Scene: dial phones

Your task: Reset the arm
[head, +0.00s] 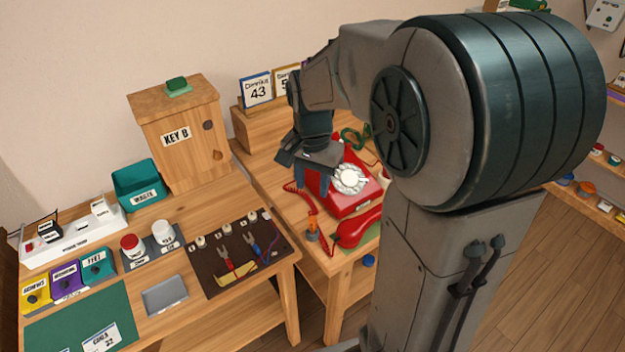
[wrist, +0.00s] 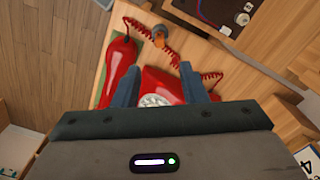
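My gripper (head: 312,170) hangs at the end of my bent arm, above the left side of a red dial phone (head: 349,187) in the head view. In the wrist view my gripper (wrist: 159,84) has its two blue-grey fingers well apart, with no object between them. The phone (wrist: 165,82) lies below and beyond the fingers, its pale dial partly hidden by the gripper body. The red handset (head: 358,230) is off the phone and lies on the table in front of it; it also shows in the wrist view (wrist: 119,68). A coiled red cord runs beside it.
Left are a wooden KEY B cabinet (head: 178,135), a teal bin (head: 137,185), a brown tool mat (head: 222,270) and a grey tray (head: 164,295). Calendar cards (head: 257,89) stand behind the phone. My arm hides much of the right.

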